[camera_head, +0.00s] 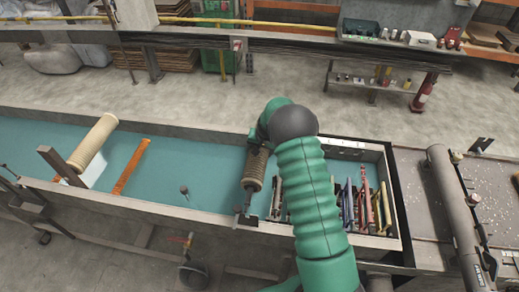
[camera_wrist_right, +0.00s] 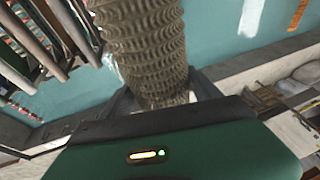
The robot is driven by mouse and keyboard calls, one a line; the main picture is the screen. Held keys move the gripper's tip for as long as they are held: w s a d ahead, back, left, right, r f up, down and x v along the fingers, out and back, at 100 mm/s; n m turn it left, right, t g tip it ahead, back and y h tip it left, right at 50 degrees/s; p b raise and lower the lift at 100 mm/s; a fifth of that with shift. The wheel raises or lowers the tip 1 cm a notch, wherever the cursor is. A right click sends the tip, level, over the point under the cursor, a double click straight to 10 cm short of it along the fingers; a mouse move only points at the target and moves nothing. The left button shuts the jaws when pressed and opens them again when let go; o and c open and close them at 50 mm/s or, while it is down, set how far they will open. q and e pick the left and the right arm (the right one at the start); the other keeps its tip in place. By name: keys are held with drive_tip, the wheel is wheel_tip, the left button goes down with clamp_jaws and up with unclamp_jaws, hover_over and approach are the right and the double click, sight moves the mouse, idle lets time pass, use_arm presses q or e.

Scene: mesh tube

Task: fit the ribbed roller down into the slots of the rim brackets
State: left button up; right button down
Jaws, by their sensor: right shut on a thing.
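The ribbed roller (camera_head: 254,172) is brown and lies across the teal trough, running from near its far side toward the near rim. My right gripper (camera_head: 258,146) is shut on it near its far end, with the green arm reaching over from the front. In the right wrist view the ribbed roller (camera_wrist_right: 140,45) fills the upper middle. A dark rim bracket (camera_head: 244,218) stands on the near rim at the roller's near end. I cannot tell whether the roller's ends are seated in the slots. My left gripper is not in view.
A small post (camera_head: 184,190) stands in the middle. Several coloured bars (camera_head: 364,205) fill the right end. A grey tube (camera_head: 455,215) lies further right.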

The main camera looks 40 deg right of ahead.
wheel_tip(320, 180, down, 7)
drive_tip(key=b, duration=0.5)
idle(0.6)
drive_tip(key=shift+r, duration=0.1)
drive_tip(key=shift+c, duration=2.1)
unclamp_jaws()
drive_tip(key=o, duration=0.4)
drive_tip(key=shift+c, duration=0.2)
